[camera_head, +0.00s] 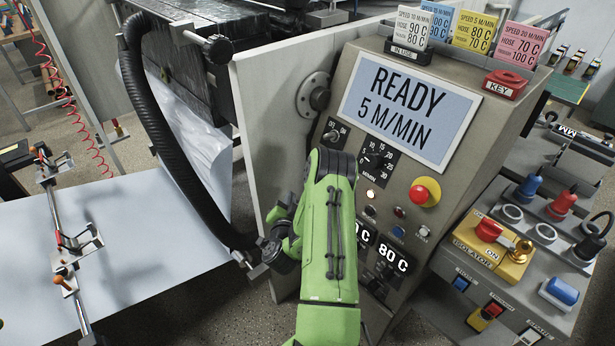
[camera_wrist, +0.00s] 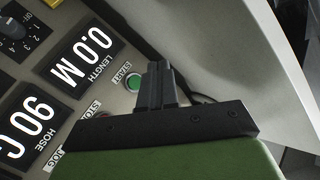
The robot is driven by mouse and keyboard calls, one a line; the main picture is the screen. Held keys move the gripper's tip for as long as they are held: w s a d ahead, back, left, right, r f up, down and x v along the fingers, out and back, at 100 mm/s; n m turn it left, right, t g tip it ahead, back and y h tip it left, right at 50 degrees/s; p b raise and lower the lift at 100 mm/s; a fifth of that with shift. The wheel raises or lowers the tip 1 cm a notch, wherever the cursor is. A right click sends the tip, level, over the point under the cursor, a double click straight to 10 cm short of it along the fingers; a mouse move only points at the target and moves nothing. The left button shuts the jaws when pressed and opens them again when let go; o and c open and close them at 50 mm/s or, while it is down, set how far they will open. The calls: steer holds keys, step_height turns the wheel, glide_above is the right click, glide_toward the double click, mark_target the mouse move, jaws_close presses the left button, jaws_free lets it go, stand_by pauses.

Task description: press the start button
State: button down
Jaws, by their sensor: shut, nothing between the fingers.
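The green START button (camera_wrist: 133,82) shows in the wrist view on the grey panel, with its label beside it. My gripper (camera_wrist: 157,72) is shut and empty, and its dark fingertips appear just to the right of the button. They partly overlap the button's right edge in the picture; I cannot tell whether they touch it. In the head view my green arm reaches up in front of the control panel (camera_head: 455,185), and my fingers cannot be made out there. The panel's screen (camera_head: 412,110) reads READY, 5 M/MIN.
A red mushroom button on a yellow base (camera_head: 425,192) sits on the panel right of my arm. A red key holder (camera_head: 505,84) is on top. A yellow isolator box (camera_head: 490,248) is at the right. A black hose (camera_head: 165,130) hangs left of the panel.

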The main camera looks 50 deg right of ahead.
steer(key=s+d, duration=0.2)
steer(key=d, duration=0.6)
steer(key=shift+d, duration=0.3)
steer(key=shift+d, duration=0.1)
stand_by(1.7)
steer(key=shift+d, duration=0.3)
